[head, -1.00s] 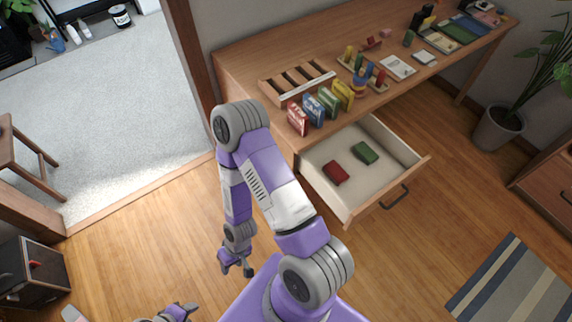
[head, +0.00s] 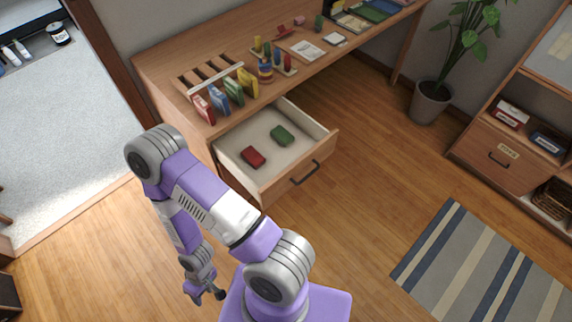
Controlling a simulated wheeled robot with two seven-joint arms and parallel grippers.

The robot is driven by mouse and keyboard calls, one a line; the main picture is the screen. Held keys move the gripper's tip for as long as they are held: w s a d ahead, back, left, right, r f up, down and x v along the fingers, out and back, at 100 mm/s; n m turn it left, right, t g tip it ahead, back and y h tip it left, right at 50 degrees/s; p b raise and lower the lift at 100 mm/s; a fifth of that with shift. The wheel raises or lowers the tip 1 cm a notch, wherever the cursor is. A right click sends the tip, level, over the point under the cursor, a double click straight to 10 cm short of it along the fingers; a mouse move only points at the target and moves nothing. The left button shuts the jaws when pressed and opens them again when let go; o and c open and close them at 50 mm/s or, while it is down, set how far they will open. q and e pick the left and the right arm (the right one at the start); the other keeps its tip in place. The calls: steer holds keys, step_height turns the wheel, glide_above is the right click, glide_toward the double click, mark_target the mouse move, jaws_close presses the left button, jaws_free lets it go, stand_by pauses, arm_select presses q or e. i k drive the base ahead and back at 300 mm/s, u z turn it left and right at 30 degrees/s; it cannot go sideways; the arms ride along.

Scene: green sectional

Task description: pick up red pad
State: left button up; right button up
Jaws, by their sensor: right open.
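The red pad (head: 253,157) lies in the open drawer (head: 235,142) of the wooden desk, toward the drawer's front left. A green pad (head: 282,135) lies in the same drawer, to the right of and behind the red one, apart from it. My right gripper (head: 207,297) hangs low over the floor, in front of and below the drawer, well away from the red pad. It is open and empty. My left gripper is out of the picture.
The desk top (head: 180,48) holds a slotted rack, colored packets (head: 204,109) along its front edge, and toys. The drawer handle (head: 304,173) sticks out in front. A plant pot (head: 430,102), cabinet (head: 500,150) and striped rug (head: 480,275) are at right. The wooden floor between is clear.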

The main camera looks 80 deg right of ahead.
mark_target(249, 155)
steer(key=k, duration=0.5)
steer(key=z, duration=0.8)
